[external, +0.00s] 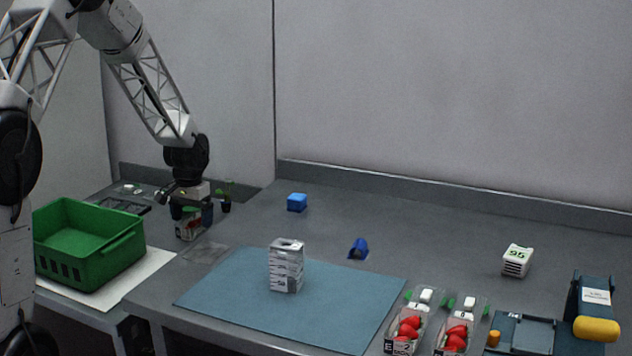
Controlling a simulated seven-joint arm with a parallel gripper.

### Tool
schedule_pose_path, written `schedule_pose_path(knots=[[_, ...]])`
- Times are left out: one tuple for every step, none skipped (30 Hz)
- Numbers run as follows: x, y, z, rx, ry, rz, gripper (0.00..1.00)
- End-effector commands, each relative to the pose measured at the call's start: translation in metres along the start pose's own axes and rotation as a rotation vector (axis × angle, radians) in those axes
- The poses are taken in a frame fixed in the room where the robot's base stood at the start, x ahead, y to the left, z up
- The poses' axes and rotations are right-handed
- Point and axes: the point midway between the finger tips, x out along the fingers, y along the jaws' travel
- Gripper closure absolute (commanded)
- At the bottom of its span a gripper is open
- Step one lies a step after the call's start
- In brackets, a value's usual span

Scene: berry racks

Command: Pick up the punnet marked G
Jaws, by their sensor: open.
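My gripper (191,208) points down at the back left of the bench, its dark fingers open. A small punnet (188,230) with a white label and some red is right below and between the fingers; they hide its upper part. I cannot read a letter on it, nor tell whether the fingers touch it. Two clear punnets of strawberries stand at the front right: one marked E (403,346) and another (455,347) beside it, whose mark I cannot read clearly. No letter G is legible.
A green crate (112,262) stands at the left. A white stack (286,267) stands on the blue mat (335,315). A blue block (297,202), a blue object (359,248), a white block marked 95 (516,260) and a dark device with a yellow roll (595,310) stand about.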

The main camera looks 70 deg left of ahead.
Motion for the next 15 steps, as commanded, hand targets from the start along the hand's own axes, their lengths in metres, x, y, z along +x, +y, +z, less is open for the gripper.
schedule_pose_path(knots=[[0.007,0.0,0.0,0.0,-0.001,0.0,0.09],[0.01,0.0,0.0,0.0,-0.001,0.0,0.09],[0.014,0.0,0.0,0.0,-0.002,0.0,0.09],[0.017,0.0,0.0,0.0,-0.002,0.0,0.09],[0.019,0.0,0.0,0.0,-0.002,0.0,0.09],[0.022,0.0,0.0,0.0,-0.001,0.0,0.09],[0.023,0.0,0.0,0.0,0.0,0.0,0.09],[0.024,0.0,0.0,0.0,0.0,0.0,0.09],[0.025,0.0,0.0,0.0,0.001,0.0,0.09],[0.025,0.0,0.0,0.0,0.001,0.0,0.09],[0.025,0.0,0.0,0.0,0.001,0.0,0.09],[0.025,0.0,0.0,0.0,0.001,0.0,0.09],[0.025,0.0,0.0,0.0,0.001,0.0,0.09],[0.025,0.0,0.0,0.0,0.001,0.0,0.09],[0.025,0.0,0.0,0.0,0.001,0.0,0.09]])
